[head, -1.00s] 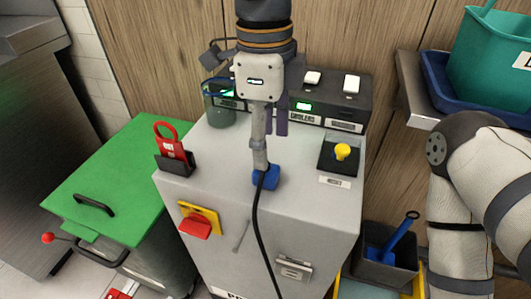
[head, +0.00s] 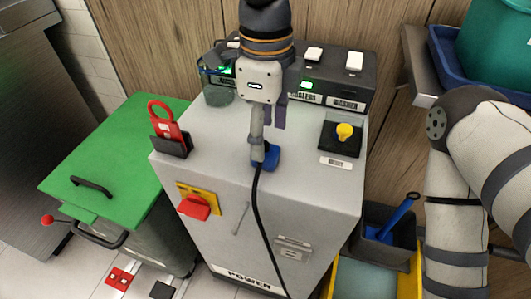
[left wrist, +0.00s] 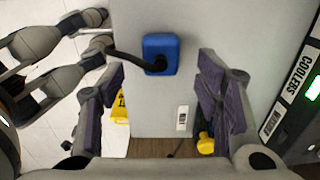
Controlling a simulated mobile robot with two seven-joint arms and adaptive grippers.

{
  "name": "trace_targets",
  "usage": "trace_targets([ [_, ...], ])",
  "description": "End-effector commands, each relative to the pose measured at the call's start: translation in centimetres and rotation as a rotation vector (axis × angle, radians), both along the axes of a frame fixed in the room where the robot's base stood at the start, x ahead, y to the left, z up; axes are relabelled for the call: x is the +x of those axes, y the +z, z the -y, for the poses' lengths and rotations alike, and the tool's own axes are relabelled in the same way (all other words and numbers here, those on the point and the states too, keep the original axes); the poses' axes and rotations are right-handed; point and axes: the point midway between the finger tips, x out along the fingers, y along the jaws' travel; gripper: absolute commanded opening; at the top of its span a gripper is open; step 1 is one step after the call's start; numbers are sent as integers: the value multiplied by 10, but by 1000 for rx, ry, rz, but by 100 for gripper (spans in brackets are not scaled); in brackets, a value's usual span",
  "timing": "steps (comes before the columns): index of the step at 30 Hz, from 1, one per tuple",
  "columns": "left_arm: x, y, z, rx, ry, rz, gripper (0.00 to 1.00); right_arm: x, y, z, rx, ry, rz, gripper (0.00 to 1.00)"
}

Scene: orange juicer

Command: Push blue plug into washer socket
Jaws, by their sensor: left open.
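The blue plug (head: 271,156) is on the grey cabinet's top (head: 210,145) near its front edge, with a black cable hanging down the front. It also shows in the left wrist view (left wrist: 168,47), beyond the fingertips. My left gripper (head: 268,135) is above the cabinet, its fingers open and pointing down. One finger partly overlaps the plug in the head view; I cannot tell whether they touch. In the left wrist view the fingers (left wrist: 165,90) are apart with nothing between them. The washer label (head: 346,104) is on the dark panel at the back; its socket is not clear.
A dark panel (head: 330,75) with white switches and green lights stands at the cabinet's back. A red tag (head: 165,122) in a holder is at left, a yellow knob (head: 344,131) at right. A red rotary switch (head: 193,207) is on the front. A green-lidded bin (head: 110,165) stands left.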

Motion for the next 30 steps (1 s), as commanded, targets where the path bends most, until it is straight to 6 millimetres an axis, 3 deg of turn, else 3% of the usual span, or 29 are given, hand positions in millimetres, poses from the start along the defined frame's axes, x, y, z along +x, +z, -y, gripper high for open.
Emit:
trace_targets([
  [7, 0, -2, 0, 1, 0, -1, 58, 0, 0, 0, 0, 0, 1, 40],
  [15, 1, -44, -1, 1, -1, -1, 58, 0, 0, 0, 0, 0, -1, 40],
  [18, 1, -51, 0, 0, -1, 1, 58, 0, -1, 0, 0, 0, -2, 40],
  [28, 1, -51, -1, 0, -1, 3, 58, 0, 0, 0, 0, 0, -1, 40],
  [30, 1, -51, -1, 0, -1, 3, 42, 0, 0, 0, 0, 0, -1, 40],
])
